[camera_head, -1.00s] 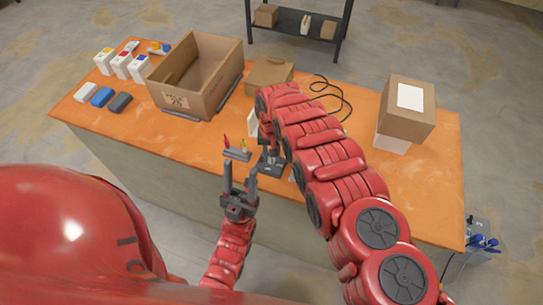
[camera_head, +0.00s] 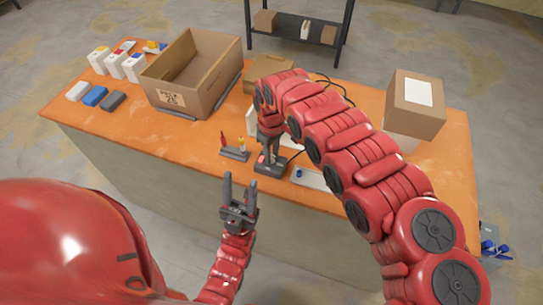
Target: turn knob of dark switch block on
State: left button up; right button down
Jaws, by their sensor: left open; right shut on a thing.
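The dark switch block (camera_head: 270,170) sits near the front edge of the orange table, with a small red spot on its top left. My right gripper (camera_head: 268,152) points down onto it from above and is shut on its knob. The fingers and wrist hide the knob, so I cannot tell its turn position. My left gripper (camera_head: 240,181) is open and empty, pointing up in front of the table edge, apart from the block.
A small rack (camera_head: 235,154) with red and yellow tools stands left of the block. A pale strip with a blue knob (camera_head: 299,173) lies to the right. An open carton (camera_head: 193,75), a closed carton (camera_head: 414,105) and several small boxes stand further off. A dark cable (camera_head: 326,84) runs behind.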

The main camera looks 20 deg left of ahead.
aim_at(272, 157)
jog(key=shift+w+n+b, duration=0.1)
jog(key=shift+n+b, duration=0.25)
jog(key=shift+n, duration=0.45)
jog(key=c, duration=0.6)
grip_release()
notch_tip(272, 157, up, 17)
jog(key=b, duration=0.4)
jog(key=shift+r, duration=0.2)
